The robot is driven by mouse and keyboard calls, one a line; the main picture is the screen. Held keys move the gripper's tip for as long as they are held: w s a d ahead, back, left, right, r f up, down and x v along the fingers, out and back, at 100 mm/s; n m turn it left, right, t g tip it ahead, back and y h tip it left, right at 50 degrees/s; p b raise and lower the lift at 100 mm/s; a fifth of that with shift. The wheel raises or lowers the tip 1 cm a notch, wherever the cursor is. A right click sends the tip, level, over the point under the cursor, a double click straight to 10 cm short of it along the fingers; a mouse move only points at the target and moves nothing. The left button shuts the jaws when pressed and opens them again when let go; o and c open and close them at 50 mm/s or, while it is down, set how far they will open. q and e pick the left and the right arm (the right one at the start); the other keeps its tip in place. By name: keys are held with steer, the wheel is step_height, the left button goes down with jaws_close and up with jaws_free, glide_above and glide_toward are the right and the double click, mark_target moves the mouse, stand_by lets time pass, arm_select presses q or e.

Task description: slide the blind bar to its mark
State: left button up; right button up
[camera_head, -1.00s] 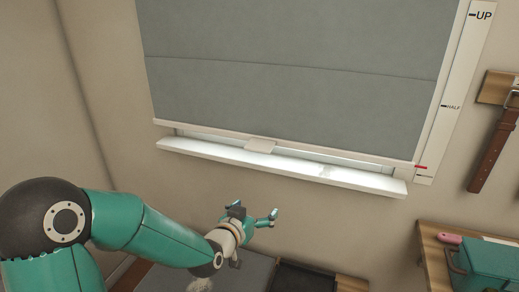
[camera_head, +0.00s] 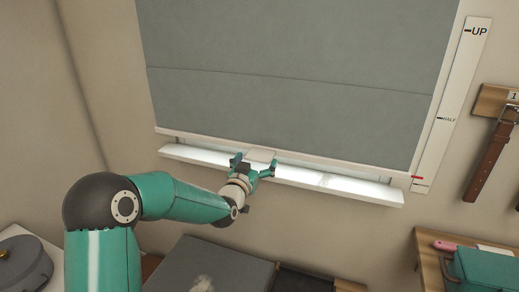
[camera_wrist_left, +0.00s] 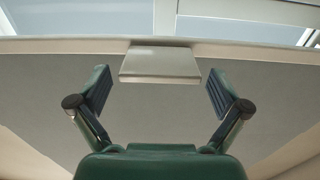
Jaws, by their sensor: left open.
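The grey blind (camera_head: 290,85) hangs low over the window, its pale bottom bar (camera_head: 350,172) just above the white sill. A small pale tab (camera_head: 262,154) sticks out from the middle of the bar; it also shows in the left wrist view (camera_wrist_left: 160,66). My left gripper (camera_head: 254,168) is open in front of the tab. In the left wrist view its fingers (camera_wrist_left: 159,92) stand on either side of the tab, apart from it. My right gripper is not in view.
The white sill (camera_head: 340,186) juts out just below the bar. A brown strap (camera_head: 487,160) hangs from a wooden block at the right. A wooden shelf (camera_head: 432,266) with a teal box (camera_head: 492,268) stands at lower right. A grey surface (camera_head: 215,268) lies below.

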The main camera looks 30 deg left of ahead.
mark_target(264, 150)
arm_select(q)
steer(key=shift+p+x, duration=0.45)
steer(key=shift+x, duration=1.55)
steer(key=shift+c, duration=0.2)
